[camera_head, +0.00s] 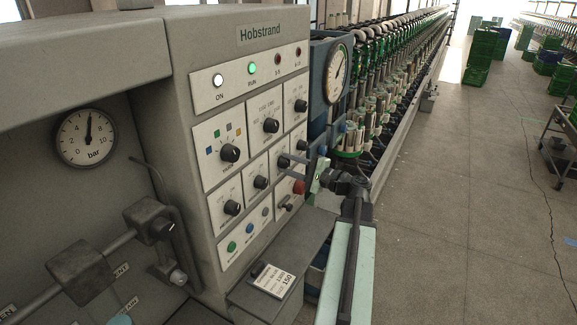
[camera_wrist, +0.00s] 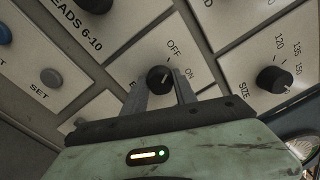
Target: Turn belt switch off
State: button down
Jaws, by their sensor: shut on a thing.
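The belt switch is a black round knob with OFF and ON printed beside it, seen in the wrist view (camera_wrist: 160,77). In the head view the knob (camera_head: 283,161) sits low on the right side of the grey Hobstrand panel. My gripper (camera_wrist: 162,92) is shut on it, with one finger at each side. In the head view my gripper (camera_head: 297,167) reaches the panel from the right. A small pale mark shows on the knob face, but whether it points to OFF or ON is hard to tell. The fingers hide part of the knob's label.
A red button (camera_head: 298,187) lies just below my gripper. A SIZE knob (camera_wrist: 274,80) is close on the right in the wrist view. A card (camera_head: 274,280) lies on the ledge below. The aisle floor (camera_head: 450,210) on the right is open.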

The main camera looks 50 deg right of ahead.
jog(key=shift+f, duration=0.1)
dwell(0.4)
jog(key=c, duration=1)
grip_release()
jog(key=shift+s, duration=0.1)
jog(key=v, duration=0.7)
jog(key=shift+s, duration=0.4)
jog(key=shift+d, duration=0.15)
